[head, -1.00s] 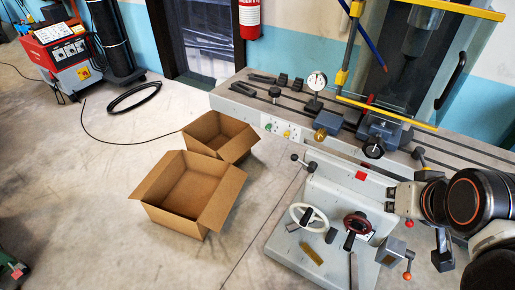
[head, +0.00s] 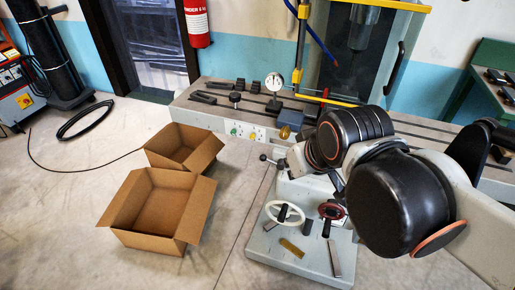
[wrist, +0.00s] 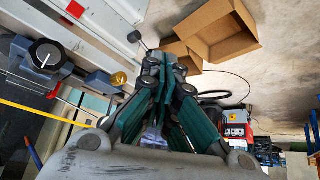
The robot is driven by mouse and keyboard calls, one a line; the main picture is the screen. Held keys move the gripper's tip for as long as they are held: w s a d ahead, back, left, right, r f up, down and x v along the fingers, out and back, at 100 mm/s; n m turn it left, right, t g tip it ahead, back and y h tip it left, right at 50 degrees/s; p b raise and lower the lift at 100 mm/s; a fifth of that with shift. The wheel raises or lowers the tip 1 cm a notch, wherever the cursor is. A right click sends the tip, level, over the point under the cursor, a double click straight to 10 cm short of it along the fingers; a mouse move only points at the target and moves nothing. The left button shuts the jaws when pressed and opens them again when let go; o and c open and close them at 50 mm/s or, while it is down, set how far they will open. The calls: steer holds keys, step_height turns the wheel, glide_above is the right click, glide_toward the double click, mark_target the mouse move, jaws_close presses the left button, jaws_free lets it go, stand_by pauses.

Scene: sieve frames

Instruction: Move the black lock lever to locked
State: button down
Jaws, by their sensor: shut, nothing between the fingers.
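A white handwheel (head: 285,213) and a red-rimmed handwheel (head: 331,211) stand on the lower block. A brass knob (head: 284,132) and a dial gauge (head: 273,78) are on the slotted bed behind. Two open cardboard boxes (head: 121,218) stand on the floor to the left.

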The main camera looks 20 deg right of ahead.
steer(key=w, duration=0.1)
steer(key=n+g+y+p, duration=0.1)
steer(key=n+g+p, duration=0.3)
steer(key=n+p, duration=0.6)
glide_above(261, 156)
steer(key=s+d, duration=0.1)
steer(key=s, duration=0.3)
step_height(261, 156, down, 2)
steer(key=f, duration=0.1)
steer(key=b+x, duration=0.5)
steer(key=x, duration=0.8)
steer(key=shift+w+d+f+b, duration=0.15)
steer(key=shift+w+b, duration=0.1)
steer(key=shift+b, duration=0.15)
steer(key=shift+w, duration=0.15)
